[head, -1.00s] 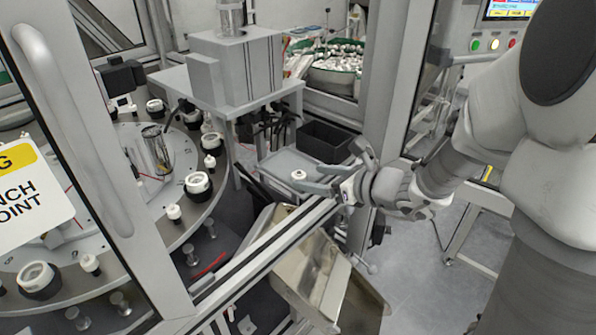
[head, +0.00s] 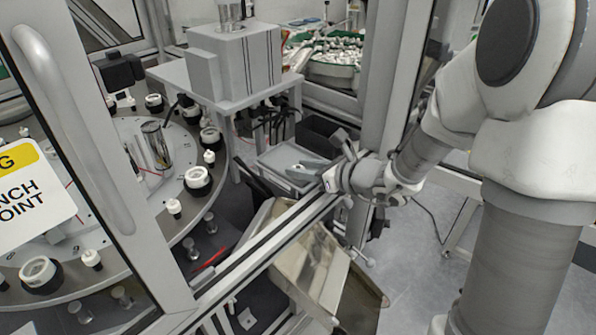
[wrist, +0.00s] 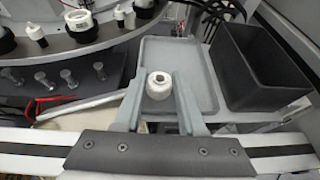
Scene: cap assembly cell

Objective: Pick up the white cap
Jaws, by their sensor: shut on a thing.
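The white cap (wrist: 158,87) is a short round piece with a dark hole in its top. In the wrist view it sits between the two grey fingers of my gripper (wrist: 158,80), which are shut on it near their tips. The grey tray (wrist: 205,88) lies behind and below the cap; I cannot tell whether the cap still touches it. In the head view my gripper (head: 304,171) reaches in over the tray (head: 272,158), and its fingers hide most of the cap.
A black bin (wrist: 262,68) stands right of the tray. The round table (head: 214,190) with several black and white parts is at left. A frame rail (head: 270,245) runs below my wrist, with a metal chute (head: 312,272) under it. A grey post (head: 385,110) stands close behind.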

